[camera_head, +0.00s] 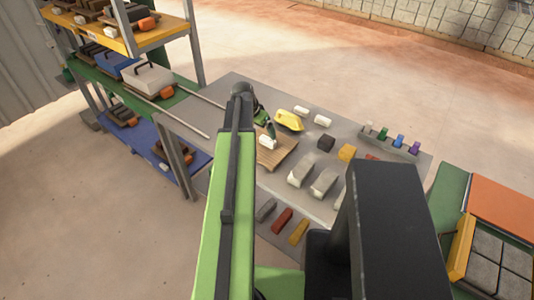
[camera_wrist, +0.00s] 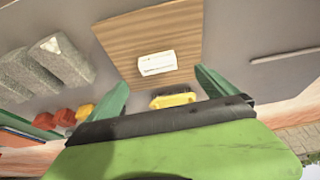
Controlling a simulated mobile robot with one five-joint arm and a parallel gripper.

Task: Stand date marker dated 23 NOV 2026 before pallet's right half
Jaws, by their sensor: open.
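A small white block (camera_head: 267,142) with dark lettering lies on a square wooden board (camera_head: 283,157) on the grey table. The block also shows in the wrist view (camera_wrist: 157,63), but its lettering is too small to read. Two more white blocks lie farther back, one at the rear (camera_head: 301,109) and one to its right (camera_head: 322,121); no dates on them can be read. My gripper (camera_head: 268,128) is open and empty above the board's rear edge. In the wrist view its green fingers (camera_wrist: 162,88) stand apart, with the white block beyond them.
A yellow object (camera_head: 289,121) lies close behind the board. Grey stone-like blocks (camera_head: 323,182), a dark cube (camera_head: 326,143) and a yellow cube (camera_head: 347,152) stand to the right. A rack with several coloured pieces (camera_head: 390,138) is at the back right. A loaded shelf (camera_head: 150,80) stands left.

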